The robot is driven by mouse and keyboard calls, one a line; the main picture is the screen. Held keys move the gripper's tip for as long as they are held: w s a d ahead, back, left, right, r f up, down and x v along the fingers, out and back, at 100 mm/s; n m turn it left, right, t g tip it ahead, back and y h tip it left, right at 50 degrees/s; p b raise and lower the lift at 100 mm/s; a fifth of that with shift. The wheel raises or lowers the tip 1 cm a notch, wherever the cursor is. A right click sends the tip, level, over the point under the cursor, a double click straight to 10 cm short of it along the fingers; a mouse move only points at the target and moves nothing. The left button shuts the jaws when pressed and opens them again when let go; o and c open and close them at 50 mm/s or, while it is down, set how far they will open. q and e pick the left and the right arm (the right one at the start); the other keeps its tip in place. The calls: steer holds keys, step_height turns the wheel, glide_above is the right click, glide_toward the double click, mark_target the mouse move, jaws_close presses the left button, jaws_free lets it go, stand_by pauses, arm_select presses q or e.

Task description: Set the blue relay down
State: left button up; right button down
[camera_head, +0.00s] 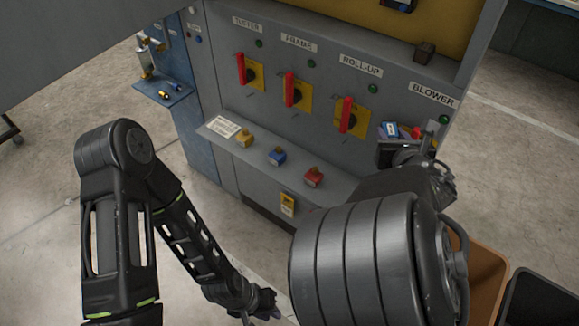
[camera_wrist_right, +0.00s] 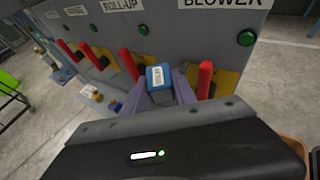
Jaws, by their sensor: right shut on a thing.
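A blue relay (camera_wrist_right: 159,76) with a white label sits between the fingers of my right gripper (camera_wrist_right: 160,88), which is shut on it. In the head view the held blue relay (camera_head: 389,129) is in front of the panel near the BLOWER switch. The right gripper (camera_head: 392,140) is partly hidden by its own arm there. Whether the relay touches the panel is not clear. My left gripper (camera_head: 264,304) is low at the bottom edge, away from the panel; its jaw state is unclear.
The grey panel (camera_head: 222,85) has several red-handled switches. On its ledge (camera_head: 262,172) stand a yellow block (camera_head: 244,138), another blue block (camera_head: 277,156) and a red block (camera_head: 313,177), beside a white label plate (camera_head: 223,127). An orange bin (camera_head: 487,270) and a black bin (camera_head: 540,300) stand at lower right.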

steer(key=a+r+n+y+b, duration=0.25)
steer(key=a+r+b, duration=0.2)
steer(key=b, duration=0.35)
step_height(320, 180, down, 26)
steer(key=w+d+n+g+y+b, duration=0.1)
steer(key=n+y+b, duration=0.3)
steer(key=b, duration=1.7)
steer(key=shift+w+r+g, duration=0.15)
steer(key=shift+w+g, duration=0.2)
steer(key=shift+g, duration=0.35)
steer(key=shift+b, duration=0.35)
step_height(320, 180, down, 5)
steer(key=b, duration=0.2)
steer(key=shift+b, duration=0.4)
